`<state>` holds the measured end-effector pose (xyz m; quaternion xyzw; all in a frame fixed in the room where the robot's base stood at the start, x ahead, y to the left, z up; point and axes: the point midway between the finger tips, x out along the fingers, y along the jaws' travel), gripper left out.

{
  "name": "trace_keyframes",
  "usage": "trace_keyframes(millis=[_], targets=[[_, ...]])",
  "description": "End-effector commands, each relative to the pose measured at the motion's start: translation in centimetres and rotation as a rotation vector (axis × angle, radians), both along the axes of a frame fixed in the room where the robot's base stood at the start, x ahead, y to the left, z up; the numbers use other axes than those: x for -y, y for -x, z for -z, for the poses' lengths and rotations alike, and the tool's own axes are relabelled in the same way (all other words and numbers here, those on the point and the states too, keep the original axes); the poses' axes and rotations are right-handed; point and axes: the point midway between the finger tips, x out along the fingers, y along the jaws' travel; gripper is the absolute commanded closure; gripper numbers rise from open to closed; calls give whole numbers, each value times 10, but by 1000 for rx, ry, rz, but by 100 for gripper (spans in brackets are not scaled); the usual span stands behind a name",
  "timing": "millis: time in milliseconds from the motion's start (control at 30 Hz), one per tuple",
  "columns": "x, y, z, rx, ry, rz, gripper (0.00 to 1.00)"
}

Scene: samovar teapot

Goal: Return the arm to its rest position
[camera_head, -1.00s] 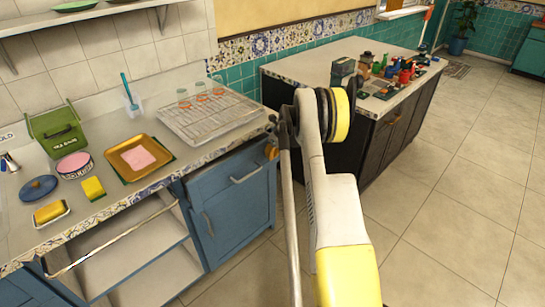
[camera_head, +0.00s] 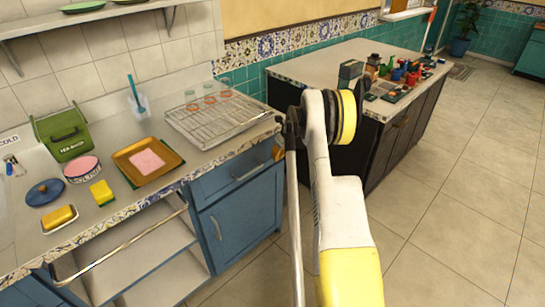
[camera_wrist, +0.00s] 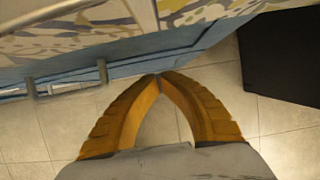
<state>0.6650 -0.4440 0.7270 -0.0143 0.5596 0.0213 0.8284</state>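My arm reaches forward in the middle of the head view, with its white and yellow links in front of the gap between two counters. My gripper (camera_wrist: 160,76) shows in the wrist view with its two orange fingers meeting at the tips. It is shut, and nothing shows between the fingers. In the head view a small orange part of it (camera_head: 278,153) shows beside the counter's right front corner. The rest of it is hidden behind my arm.
The left counter has blue cabinets (camera_head: 240,215) and an open shelf with a rail. On it are a wire rack (camera_head: 218,115) with several glasses, an orange tray (camera_head: 130,163) and a green box (camera_head: 62,135). A dark island (camera_head: 400,145) stands right. The tiled floor (camera_head: 450,220) is clear.

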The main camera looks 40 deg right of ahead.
Motion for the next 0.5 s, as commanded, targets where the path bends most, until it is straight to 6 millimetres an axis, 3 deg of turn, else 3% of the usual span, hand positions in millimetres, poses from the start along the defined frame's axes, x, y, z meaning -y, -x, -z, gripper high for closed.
trace_keyframes(millis=[200, 500], targets=[[2, 21, -55, -1, 0, 0, 100], [3, 37, -91, -1, 1, 0, 100]])
